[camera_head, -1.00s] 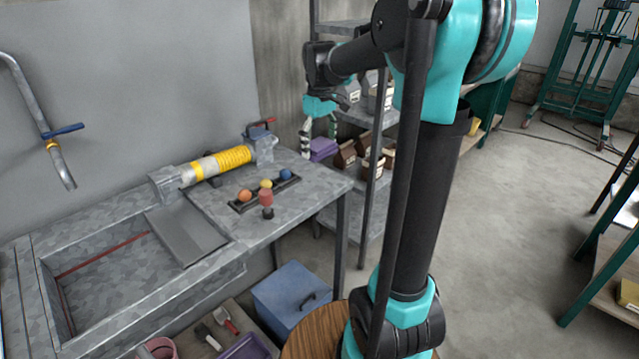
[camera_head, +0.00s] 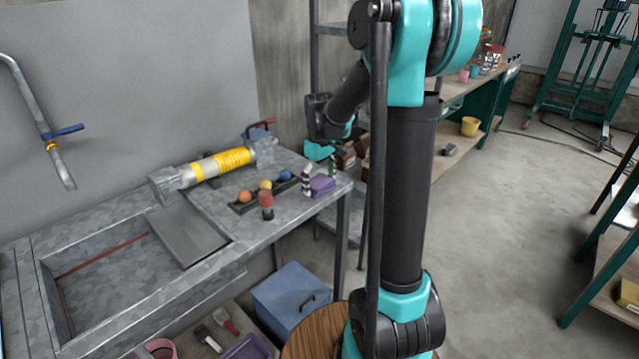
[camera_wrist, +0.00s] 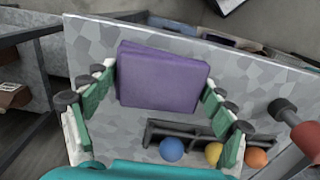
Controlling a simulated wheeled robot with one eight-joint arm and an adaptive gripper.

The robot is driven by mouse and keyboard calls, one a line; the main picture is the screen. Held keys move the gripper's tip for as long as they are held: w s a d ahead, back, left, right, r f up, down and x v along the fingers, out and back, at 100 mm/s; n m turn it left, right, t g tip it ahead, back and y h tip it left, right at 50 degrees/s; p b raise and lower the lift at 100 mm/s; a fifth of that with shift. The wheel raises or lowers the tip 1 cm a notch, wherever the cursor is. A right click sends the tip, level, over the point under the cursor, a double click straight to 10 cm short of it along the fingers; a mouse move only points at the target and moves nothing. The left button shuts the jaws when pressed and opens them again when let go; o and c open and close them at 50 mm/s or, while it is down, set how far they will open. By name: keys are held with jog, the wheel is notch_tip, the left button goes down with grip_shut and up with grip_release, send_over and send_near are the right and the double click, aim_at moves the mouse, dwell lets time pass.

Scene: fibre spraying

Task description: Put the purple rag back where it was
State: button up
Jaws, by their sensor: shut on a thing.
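The purple rag (camera_head: 322,186) is a folded, flat bundle at the right end of the grey counter (camera_head: 225,208).
A black holder with orange (camera_head: 245,196), yellow (camera_head: 265,185) and blue (camera_head: 286,175) balls sits left of the rag. A red and black cylinder (camera_head: 266,199) stands in front. A yellow-banded tube (camera_head: 215,165) lies behind. A metal shelf (camera_head: 340,29) stands to the right.

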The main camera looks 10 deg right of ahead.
aim_at(320, 181)
jog(key=o, duration=1)
jog(key=shift+f, duration=0.1)
notch_tip(320, 181, up, 12)
jog(key=s+d+f+m+t, duration=0.2)
jog(key=s+f+m, duration=0.1)
jog(key=s+f, duration=0.6)
jog(key=s+d+f+m+t, duration=0.2)
jog(key=s+f+m, duration=0.2)
jog(key=s+f, duration=0.5)
jog(key=s, duration=0.4)
